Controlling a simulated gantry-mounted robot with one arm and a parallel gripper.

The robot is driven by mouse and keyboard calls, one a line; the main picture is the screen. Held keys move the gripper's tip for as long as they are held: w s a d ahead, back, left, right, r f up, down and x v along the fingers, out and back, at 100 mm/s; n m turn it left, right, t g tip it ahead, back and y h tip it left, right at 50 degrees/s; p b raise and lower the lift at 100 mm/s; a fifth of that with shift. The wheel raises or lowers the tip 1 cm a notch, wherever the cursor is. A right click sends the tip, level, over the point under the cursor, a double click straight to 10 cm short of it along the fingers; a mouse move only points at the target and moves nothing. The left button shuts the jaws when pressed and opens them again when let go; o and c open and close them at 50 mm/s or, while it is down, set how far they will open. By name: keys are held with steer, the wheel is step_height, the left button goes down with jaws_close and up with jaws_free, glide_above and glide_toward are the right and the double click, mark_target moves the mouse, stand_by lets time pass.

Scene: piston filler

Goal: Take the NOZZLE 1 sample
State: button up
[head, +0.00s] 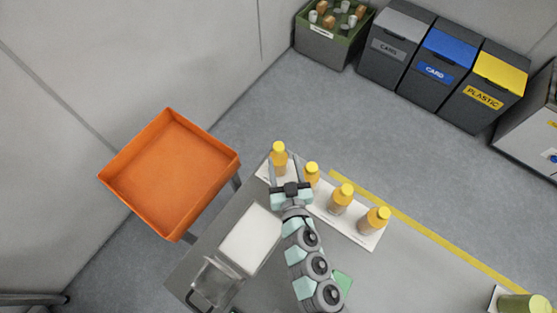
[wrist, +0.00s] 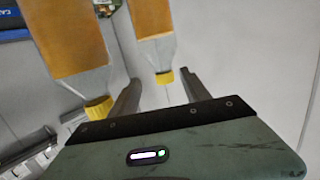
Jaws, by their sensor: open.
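Several bottles with yellow caps and orange-brown contents stand upright in a row on a white strip (head: 361,234). The leftmost bottle (head: 280,161) is at my gripper (head: 286,160). My gripper is open, its two fingers reaching toward that bottle. In the wrist view, one bottle (wrist: 150,20) has its cap in line with the gap between the fingers; no contact shows. The second bottle (head: 312,175) stands just right of the gripper; a bottle (wrist: 72,38) also shows outside the left finger in the wrist view. No nozzle number is readable, so I cannot tell which is NOZZLE 1.
An orange tray (head: 168,172) stands left of the grey bench, empty. A white block (head: 251,238) and a clear box (head: 212,283) sit on the bench left of my arm. Bins for cans (head: 390,48), card (head: 434,70) and plastic (head: 483,98) stand behind across open floor.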

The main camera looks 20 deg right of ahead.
mark_target(279, 153)
steer(key=x, duration=0.3)
steer(key=p+x, duration=0.1)
steer(key=x, duration=0.1)
steer(key=shift+w+a, duration=0.25)
steer(key=shift+w, duration=0.2)
steer(key=shift+c, duration=0.3)
steer(key=shift+f, duration=0.1)
jaws_close()
stand_by(0.7)
